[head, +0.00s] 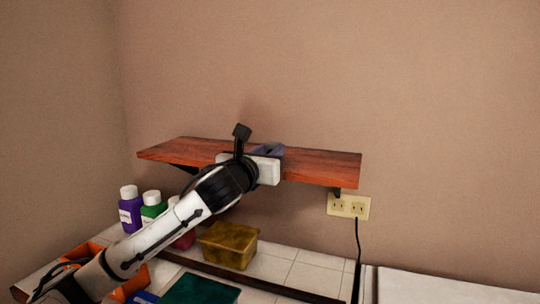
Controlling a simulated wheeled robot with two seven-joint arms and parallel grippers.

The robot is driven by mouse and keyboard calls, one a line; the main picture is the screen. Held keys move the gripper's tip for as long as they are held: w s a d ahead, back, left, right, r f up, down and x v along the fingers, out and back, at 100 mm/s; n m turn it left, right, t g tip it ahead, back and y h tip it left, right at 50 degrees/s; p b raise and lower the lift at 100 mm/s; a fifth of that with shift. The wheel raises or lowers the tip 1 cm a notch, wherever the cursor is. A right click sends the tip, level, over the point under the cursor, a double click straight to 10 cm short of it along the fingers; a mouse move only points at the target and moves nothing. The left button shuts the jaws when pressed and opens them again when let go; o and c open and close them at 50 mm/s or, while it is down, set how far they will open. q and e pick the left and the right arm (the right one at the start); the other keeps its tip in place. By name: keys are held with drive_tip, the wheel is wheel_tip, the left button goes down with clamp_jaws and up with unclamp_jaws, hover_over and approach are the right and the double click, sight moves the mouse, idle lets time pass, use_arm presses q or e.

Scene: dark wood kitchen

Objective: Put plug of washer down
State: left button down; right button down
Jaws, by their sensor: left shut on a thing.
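My left gripper (266,160) is at the front edge of the wooden wall shelf, right of the shelf's middle. It is shut on a blue-grey thing (268,149) that shows just beyond its white body; my gripper hides most of this thing and its fingertips. A black cord (358,245) runs down from the right socket of the wall outlet (340,206); I cannot make out the plug's shape there. A white top surface (435,287), perhaps the washer, is at the lower right. My right gripper is not in view.
The wooden shelf (320,166) is otherwise bare. Below are purple (130,212) and green (153,207) bottles, a red one (183,238) partly behind my arm, a yellow box (228,246), an orange container (85,254) and a teal item (200,290) on or near the tiled counter (300,272).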

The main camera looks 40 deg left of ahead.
use_arm(q)
drive_tip(key=shift+f, duration=0.45)
drive_tip(key=shift+f, duration=0.1)
drive_tip(key=c, duration=1.4)
unclamp_jaws()
drive_tip(key=shift+c, duration=0.2)
